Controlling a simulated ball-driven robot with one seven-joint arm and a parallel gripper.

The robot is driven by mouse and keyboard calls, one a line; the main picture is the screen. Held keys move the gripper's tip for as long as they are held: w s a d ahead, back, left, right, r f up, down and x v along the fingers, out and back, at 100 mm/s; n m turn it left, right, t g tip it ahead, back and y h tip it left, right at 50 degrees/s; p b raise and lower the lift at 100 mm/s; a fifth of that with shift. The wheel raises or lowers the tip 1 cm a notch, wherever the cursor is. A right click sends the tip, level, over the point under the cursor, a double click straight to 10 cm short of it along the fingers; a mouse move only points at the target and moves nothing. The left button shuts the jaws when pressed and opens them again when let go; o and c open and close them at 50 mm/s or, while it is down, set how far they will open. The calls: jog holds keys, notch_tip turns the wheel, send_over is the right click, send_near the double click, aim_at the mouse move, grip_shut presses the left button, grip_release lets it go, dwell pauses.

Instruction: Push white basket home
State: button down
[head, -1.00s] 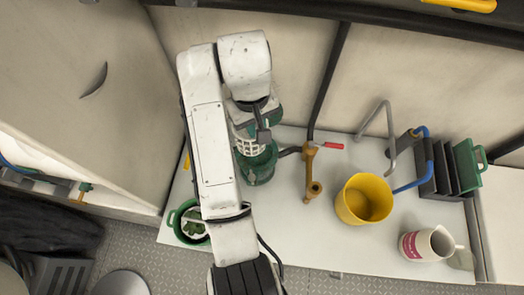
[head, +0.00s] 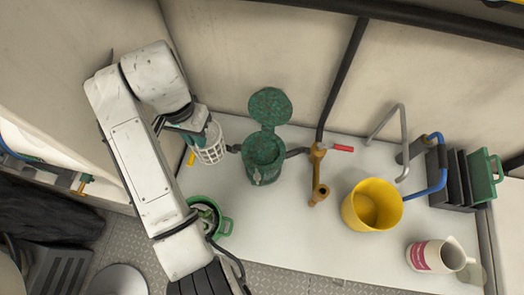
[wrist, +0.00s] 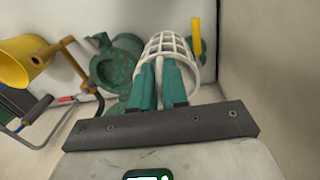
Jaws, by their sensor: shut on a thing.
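The white basket (head: 213,151) is a slatted, open-mesh cup. My gripper (head: 196,133) is shut on it, with teal fingers at its upper part. The basket hangs in the air left of the green strainer pot (head: 264,152) and apart from it. The pot's round lid (head: 270,105) is swung open towards the wall. In the wrist view, the basket (wrist: 183,46) extends beyond the teal fingers (wrist: 163,72), and the green pot (wrist: 118,66) is to its left. The inside of the pot is dark and hard to make out.
A green bucket (head: 225,227) is at the near left. A yellow bucket (head: 374,205), a jug (head: 430,256) and a dark rack (head: 463,178) fill the right.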

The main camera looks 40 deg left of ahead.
jog(key=w+d+p, duration=0.2)
jog(key=w+d, duration=0.8)
jog(key=w, duration=0.1)
notch_tip(320, 180, down, 12)
jog(key=b, duration=0.3)
jog(key=shift+f, duration=0.15)
